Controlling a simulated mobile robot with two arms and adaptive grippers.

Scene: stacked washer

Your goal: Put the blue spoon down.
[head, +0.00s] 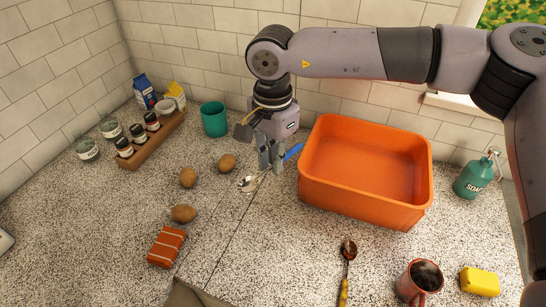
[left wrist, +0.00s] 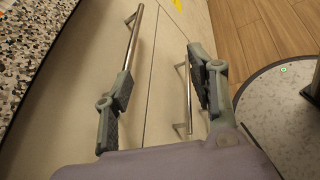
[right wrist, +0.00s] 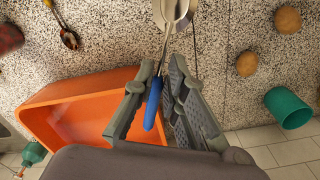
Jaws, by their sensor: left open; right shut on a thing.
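The blue spoon has a blue handle (head: 293,152) and a shiny metal bowl (head: 248,184). My right gripper (head: 271,168) is shut on it, just left of the orange tub, with the handle sticking out to the right and the bowl to the left. In the right wrist view the spoon's blue handle (right wrist: 153,104) lies between the fingers (right wrist: 162,70) and its bowl points away. Whether the spoon touches the counter is hard to tell. My left gripper (left wrist: 160,68) is open and empty, in front of cabinet doors; it is not in the head view.
The orange tub (head: 427,190) is empty. Several potatoes (head: 188,177), a teal cup (head: 214,119), and a red packet (head: 167,247) are to the left. A dark spoon (head: 346,270), red mug (head: 419,281), yellow sponge (head: 480,282) and soap bottle (head: 476,177) are to the right. Speckled counter (head: 255,255) is clear in front.

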